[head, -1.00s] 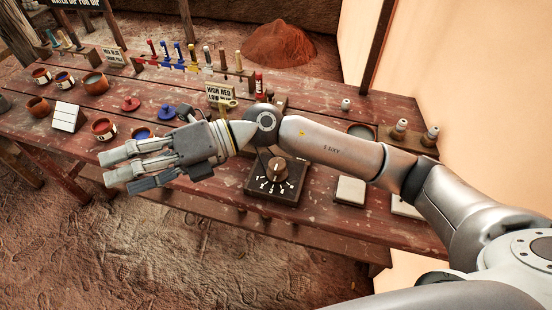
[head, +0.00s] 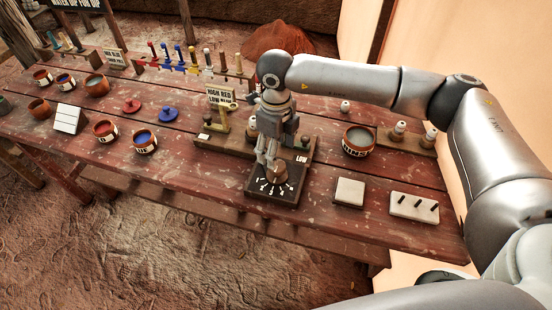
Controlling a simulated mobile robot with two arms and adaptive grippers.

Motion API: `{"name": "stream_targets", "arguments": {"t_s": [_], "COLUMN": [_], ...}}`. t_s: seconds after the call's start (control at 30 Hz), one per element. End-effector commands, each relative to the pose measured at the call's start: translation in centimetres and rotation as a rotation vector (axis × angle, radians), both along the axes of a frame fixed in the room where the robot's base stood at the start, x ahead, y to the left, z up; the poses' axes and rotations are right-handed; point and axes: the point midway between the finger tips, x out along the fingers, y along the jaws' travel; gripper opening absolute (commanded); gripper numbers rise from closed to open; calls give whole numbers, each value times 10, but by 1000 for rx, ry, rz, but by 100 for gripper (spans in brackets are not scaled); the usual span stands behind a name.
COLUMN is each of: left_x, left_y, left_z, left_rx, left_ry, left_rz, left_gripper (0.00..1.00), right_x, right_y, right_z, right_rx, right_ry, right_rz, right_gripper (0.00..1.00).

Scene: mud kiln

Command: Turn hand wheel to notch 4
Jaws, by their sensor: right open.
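The hand wheel (head: 278,175) is a round brown knob on a dark square base (head: 270,195) near the table's front edge. White marks fan out on the base in front of the knob. The numbers and the knob's pointer are too small or too covered to read. My right gripper (head: 268,163) points down at the wheel from behind, with its fingers open close to the knob's upper left. I cannot tell whether they touch it. The gripper hides the back of the knob. My left gripper is not in view.
A dark wooden stand (head: 225,146) with a yellow lever lies behind the wheel. A white pad (head: 349,191), a pegged block (head: 414,207) and a labelled bowl (head: 358,141) are to the right. Paint pots and coloured lids lie to the left. The sign (head: 221,97) stands behind.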

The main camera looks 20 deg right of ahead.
Motion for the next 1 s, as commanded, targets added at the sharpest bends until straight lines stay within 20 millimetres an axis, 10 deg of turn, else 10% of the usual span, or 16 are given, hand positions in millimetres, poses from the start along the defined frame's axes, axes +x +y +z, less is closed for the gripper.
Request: {"name": "stream_targets", "arguments": {"t_s": [0.3,0.7,1.0], "left_x": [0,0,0], "left_y": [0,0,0], "left_z": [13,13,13], "left_rx": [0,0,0], "left_ry": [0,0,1], "left_rz": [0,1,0], "left_gripper": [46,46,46], "right_x": [-1,0,0], "right_y": [1,1,1], "right_z": [-49,-58,-58], "right_rx": [2,3,4], "right_ry": [3,0,0], "right_rz": [1,2,2], "right_gripper": [63,63,26]}}
